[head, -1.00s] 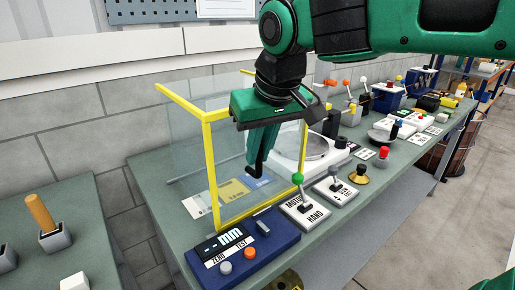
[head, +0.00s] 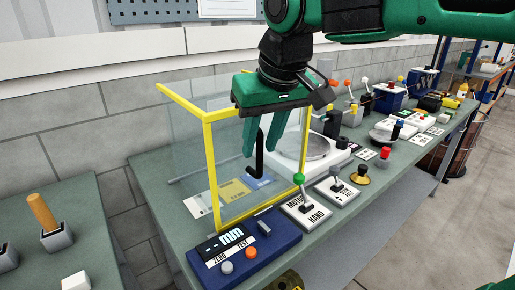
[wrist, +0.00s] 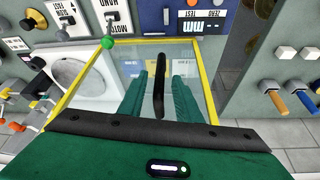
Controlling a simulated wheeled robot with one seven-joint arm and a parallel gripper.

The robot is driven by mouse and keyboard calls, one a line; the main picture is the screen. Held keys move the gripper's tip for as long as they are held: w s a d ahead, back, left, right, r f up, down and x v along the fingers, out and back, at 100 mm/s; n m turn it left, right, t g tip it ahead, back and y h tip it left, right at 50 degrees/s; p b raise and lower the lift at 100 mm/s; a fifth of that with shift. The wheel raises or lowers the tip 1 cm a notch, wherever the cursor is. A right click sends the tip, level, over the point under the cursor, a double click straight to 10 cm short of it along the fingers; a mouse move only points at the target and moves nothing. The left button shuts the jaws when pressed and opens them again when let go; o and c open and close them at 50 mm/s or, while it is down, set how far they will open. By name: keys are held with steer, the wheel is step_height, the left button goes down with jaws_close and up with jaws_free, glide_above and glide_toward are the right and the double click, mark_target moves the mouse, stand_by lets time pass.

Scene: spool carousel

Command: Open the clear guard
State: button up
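The clear guard (head: 205,155) stands on the green bench, a see-through box with yellow edges. It looks closed, with its front panel upright. Its black bar handle (head: 260,158) also shows in the wrist view (wrist: 159,92). My gripper (head: 265,150) is at the front panel, pointing down, its two green fingers apart. In the wrist view the fingers (wrist: 160,80) lie on either side of the handle with gaps to it. I cannot tell whether either finger touches the handle.
A blue gauge box (head: 243,246) stands in front of the guard. A green-knobbed lever (head: 299,180) and a second lever box (head: 337,187) stand to its right. A white turntable (head: 310,148) is behind them. Cards (head: 234,190) show through the guard.

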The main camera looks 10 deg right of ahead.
steer(key=v, duration=0.8)
steer(key=s+d+f+m+g+h, duration=0.1)
steer(key=d+f+m, duration=0.1)
steer(key=d+f, duration=0.55)
steer(key=d+f+m+g, duration=0.15)
steer(key=d+f, duration=0.35)
steer(key=d, duration=0.5)
steer(key=s+d+f+m+g, duration=0.1)
steer(key=s+d+f+m, duration=0.4)
steer(key=s+d+f, duration=0.5)
steer(key=s+f, duration=0.3)
steer(key=shift+s+d+f+g, duration=0.25)
steer(key=shift+d+f+g, duration=0.1)
steer(key=shift+d+f, duration=0.05)
steer(key=shift+m, duration=0.25)
